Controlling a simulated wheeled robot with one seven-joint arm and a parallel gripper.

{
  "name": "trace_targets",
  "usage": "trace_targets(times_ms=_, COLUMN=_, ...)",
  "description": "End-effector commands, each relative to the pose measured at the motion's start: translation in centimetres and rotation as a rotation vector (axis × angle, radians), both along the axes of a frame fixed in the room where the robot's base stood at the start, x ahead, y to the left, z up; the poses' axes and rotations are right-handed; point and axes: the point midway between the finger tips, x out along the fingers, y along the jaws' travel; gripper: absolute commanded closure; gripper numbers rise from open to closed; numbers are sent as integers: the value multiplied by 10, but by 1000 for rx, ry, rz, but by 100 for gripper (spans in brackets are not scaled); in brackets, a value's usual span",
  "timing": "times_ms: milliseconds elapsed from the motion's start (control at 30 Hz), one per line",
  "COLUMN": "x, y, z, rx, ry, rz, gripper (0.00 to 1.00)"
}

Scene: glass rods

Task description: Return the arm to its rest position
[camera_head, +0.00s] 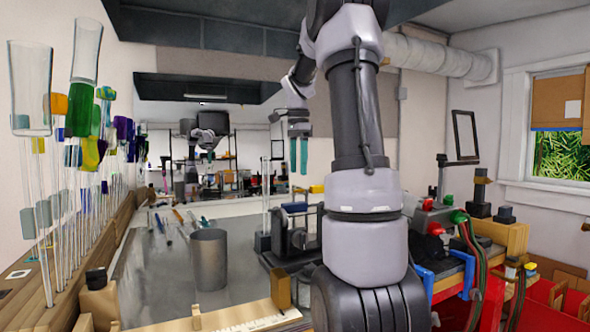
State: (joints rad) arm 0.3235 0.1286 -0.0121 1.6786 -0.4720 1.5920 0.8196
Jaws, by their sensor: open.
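My arm (366,220) rises from the bottom of the camera_head view, goes out of the top edge, and bends back down at the left. My gripper (298,172) hangs from it near the middle of the view, with two teal fingers pointing down and a gap between them. It is open and holds nothing that I can see. It is above and behind the workbench (150,285) in the picture, touching nothing visible. The upper part of the arm is cut off by the frame.
Glass rods with coloured ends (85,60) stand in a wooden rack at the left. A grey metal cup (208,260) and several thin rods are on the bench. A dark machine (296,235) stands beside my arm. A red and grey device with hoses (437,228) is at right.

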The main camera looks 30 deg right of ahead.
Motion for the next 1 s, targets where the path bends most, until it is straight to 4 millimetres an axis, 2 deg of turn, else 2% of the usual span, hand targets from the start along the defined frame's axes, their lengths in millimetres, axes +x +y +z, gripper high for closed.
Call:
trace_targets(times_ms=233, x=-1, y=1, z=0, rx=0, ry=-2, rz=4, gripper=31)
trace_targets(times_ms=367, x=-11, y=17, z=7, rx=-1, ry=-38, rz=79, gripper=31)
trace_targets(times_ms=467, x=-31, y=44, z=17, rx=-7, ry=-104, rz=218, gripper=31)
trace_targets(times_ms=667, x=-90, y=110, z=25, rx=-45, ry=-285, rz=589, gripper=31)
trace_targets(times_ms=800, x=-134, y=149, z=19, rx=-93, ry=-415, rz=836, gripper=31)
trace_targets(times_ms=1000, x=-183, y=183, z=0, rx=-179, ry=-568, rz=1102, gripper=31)
